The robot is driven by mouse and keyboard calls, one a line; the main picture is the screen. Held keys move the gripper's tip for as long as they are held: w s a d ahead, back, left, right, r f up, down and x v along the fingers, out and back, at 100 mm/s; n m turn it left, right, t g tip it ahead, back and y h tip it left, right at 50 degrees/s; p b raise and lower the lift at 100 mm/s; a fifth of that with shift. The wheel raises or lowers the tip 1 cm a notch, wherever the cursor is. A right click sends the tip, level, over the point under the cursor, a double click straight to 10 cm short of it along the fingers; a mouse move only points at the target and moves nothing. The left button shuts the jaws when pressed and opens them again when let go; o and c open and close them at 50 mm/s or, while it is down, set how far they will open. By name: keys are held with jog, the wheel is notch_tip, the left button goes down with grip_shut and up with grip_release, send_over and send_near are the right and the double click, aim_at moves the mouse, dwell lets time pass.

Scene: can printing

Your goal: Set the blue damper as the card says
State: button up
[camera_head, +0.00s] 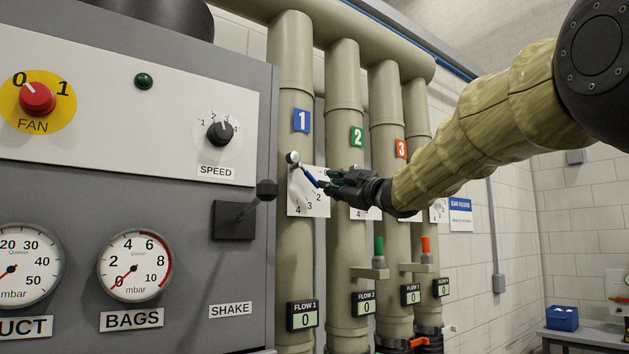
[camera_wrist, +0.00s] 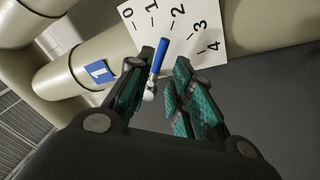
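The blue damper is a lever (camera_head: 311,177) on the leftmost pipe, pivoting on a pale knob over a white scale plate (camera_head: 295,200). In the wrist view the blue lever (camera_wrist: 158,60) points close to the 2 mark, slightly on the 1 side; the scale runs 0 to 4. My gripper (camera_head: 328,181) is at the lever's free end. In the wrist view my gripper (camera_wrist: 166,75) is open, with the lever between its fingers, nearer the left one; contact is unclear. A blue-and-white card (camera_head: 461,214) hangs on the wall; its print is too small to read.
Left stands a grey machine panel (camera_head: 120,220) with a projecting black shake lever (camera_head: 250,212). Pipes 2 and 3 stand right of pipe 1, with green (camera_head: 379,247) and orange (camera_head: 426,247) handles. The flow 1 display (camera_head: 304,317) reads 0.

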aim_at(315, 181)
jog(key=p+x, duration=0.3)
jog(key=x, duration=0.6)
jog(key=shift+f, duration=0.15)
grip_shut()
